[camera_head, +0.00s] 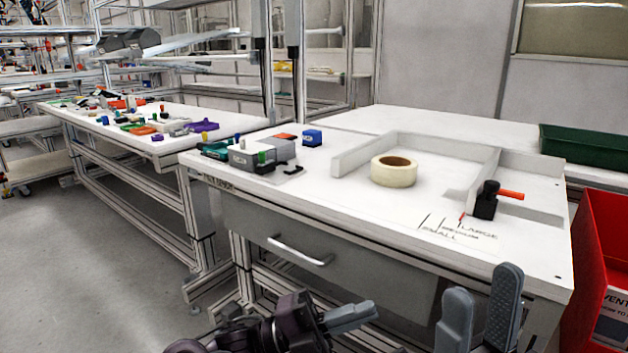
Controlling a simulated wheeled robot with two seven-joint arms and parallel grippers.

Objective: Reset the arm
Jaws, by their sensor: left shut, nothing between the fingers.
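My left gripper (350,317) is low in the middle of the head view, in front of the workbench. Its grey fingers are together with nothing between them. My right gripper (481,298) is at the lower right, in front of the bench's front edge. Its two grey fingers point up and stand apart, with nothing seen between them. Much of both arms is cut off by the bottom of the picture. No helmet shell can be made out.
The white workbench (300,190) carries a tape roll (394,171), a black clamp with a red handle (486,200) and a grey fixture (262,153). A red bin (600,250) stands at the right, a green tray (580,146) behind it. Floor at left is clear.

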